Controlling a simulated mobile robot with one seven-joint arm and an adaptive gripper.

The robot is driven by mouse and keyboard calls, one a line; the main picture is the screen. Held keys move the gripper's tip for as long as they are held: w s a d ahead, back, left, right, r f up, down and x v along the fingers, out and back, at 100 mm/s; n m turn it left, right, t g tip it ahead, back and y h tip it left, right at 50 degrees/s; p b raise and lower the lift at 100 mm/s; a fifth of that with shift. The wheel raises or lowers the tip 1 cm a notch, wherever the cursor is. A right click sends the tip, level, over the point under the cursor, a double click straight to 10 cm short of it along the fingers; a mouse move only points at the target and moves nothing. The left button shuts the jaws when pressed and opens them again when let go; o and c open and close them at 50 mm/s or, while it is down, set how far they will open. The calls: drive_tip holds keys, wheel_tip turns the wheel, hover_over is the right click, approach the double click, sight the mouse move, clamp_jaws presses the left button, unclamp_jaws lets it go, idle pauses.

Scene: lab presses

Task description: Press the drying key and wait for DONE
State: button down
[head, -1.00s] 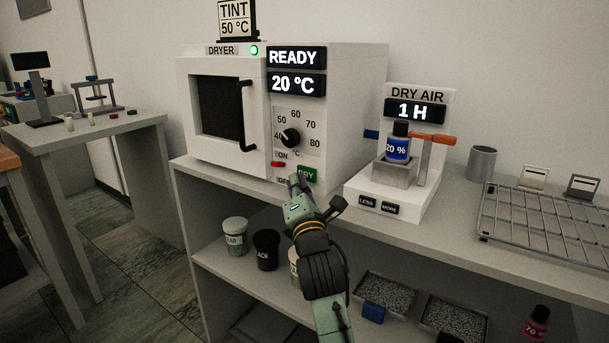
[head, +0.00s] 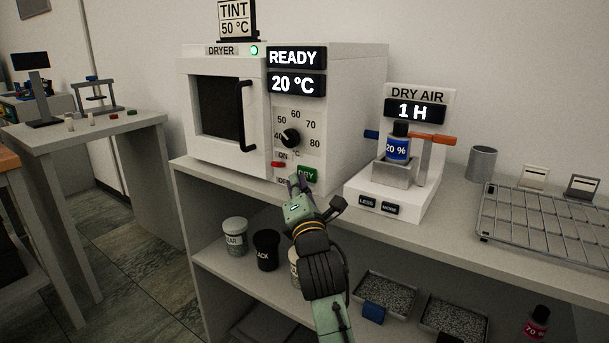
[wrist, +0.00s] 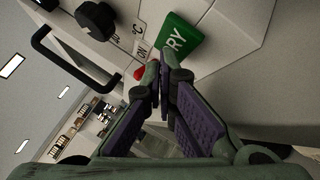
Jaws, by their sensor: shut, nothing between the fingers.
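The white dryer (head: 340,110) stands on the bench with its door shut. Its displays (head: 296,71) read READY and 20 °C, and a green lamp (head: 254,50) is lit. The green DRY key (head: 308,174) is low on the front panel; it also shows in the wrist view (wrist: 175,38), partly behind the fingers. A red ON key (head: 278,164) sits to its left. The black dial (head: 290,138) is above the keys. My gripper (head: 296,180) is shut and empty, its fingertips (wrist: 158,72) close in front of the DRY key. I cannot tell whether they touch it.
A DRY AIR unit (head: 415,150) showing 1 H stands right of the dryer, holding a blue bottle (head: 398,148). A TINT 50 °C sign (head: 236,18) stands on the dryer. A wire rack (head: 545,225) and a grey cup (head: 482,163) lie further right. Jars (head: 266,250) stand on the shelf below.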

drive_tip(key=shift+w+d, duration=0.1)
drive_tip(key=shift+w+d+b, duration=0.2)
drive_tip(key=shift+w+b, duration=0.1)
drive_tip(key=shift+b, duration=0.05)
drive_tip(key=shift+s+a, duration=0.25)
drive_tip(key=shift+s, duration=0.15)
idle(0.3)
drive_tip(key=s+a+b, duration=0.1)
drive_tip(key=s+a, duration=0.2)
drive_tip(key=s, duration=0.2)
drive_tip(key=shift+a, duration=0.25)
drive_tip(key=shift+w, duration=0.1)
idle(0.6)
